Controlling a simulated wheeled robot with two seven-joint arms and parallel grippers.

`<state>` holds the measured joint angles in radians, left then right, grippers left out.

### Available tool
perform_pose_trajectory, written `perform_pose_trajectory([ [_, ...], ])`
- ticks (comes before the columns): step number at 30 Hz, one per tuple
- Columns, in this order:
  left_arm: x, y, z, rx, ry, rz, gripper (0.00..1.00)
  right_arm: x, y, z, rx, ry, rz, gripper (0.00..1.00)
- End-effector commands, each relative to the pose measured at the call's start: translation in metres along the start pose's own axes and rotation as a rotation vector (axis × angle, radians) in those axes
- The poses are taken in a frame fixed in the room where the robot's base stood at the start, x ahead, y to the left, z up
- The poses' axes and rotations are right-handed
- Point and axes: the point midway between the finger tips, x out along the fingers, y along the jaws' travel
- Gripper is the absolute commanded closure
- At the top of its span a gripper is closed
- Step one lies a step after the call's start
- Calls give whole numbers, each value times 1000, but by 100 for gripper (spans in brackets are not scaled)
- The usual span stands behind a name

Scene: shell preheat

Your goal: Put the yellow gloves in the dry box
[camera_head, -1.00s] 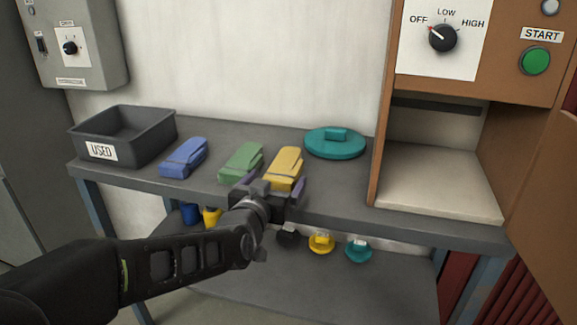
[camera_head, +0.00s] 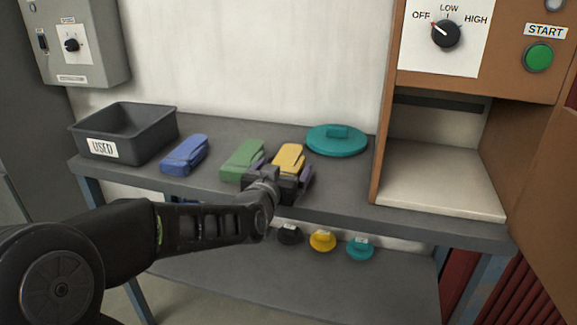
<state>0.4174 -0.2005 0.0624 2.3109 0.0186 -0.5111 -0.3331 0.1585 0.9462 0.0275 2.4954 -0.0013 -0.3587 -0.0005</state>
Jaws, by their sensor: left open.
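The yellow gloves (camera_head: 289,157) lie folded on the grey bench, to the right of the green gloves (camera_head: 243,158). My left gripper (camera_head: 288,172) is open at the near end of the yellow gloves, with its fingers on either side of them. The gripper body hides their near part. I cannot tell whether the fingers touch them. The dry box (camera_head: 440,178) is the brown cabinet at the right; its open chamber has a pale, empty floor and its door stands open at the right. My right gripper is not in view.
Blue gloves (camera_head: 185,154) and a dark bin marked USED (camera_head: 150,140) stand at the left. A teal lid (camera_head: 337,143) lies behind the yellow gloves. The box's left wall (camera_head: 381,150) rises from the bench. Black, yellow and teal knobbed discs sit on the shelf below.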

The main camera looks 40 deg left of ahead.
Motion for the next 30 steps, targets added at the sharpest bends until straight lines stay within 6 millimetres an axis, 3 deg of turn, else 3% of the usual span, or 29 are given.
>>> perform_pose_trajectory([
  [6,23,0,0,0,0,0,9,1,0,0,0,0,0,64],
  [23,23,0,0,0,0,0,9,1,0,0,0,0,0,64],
  [30,23,0,0,0,0,0,26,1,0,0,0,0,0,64],
])
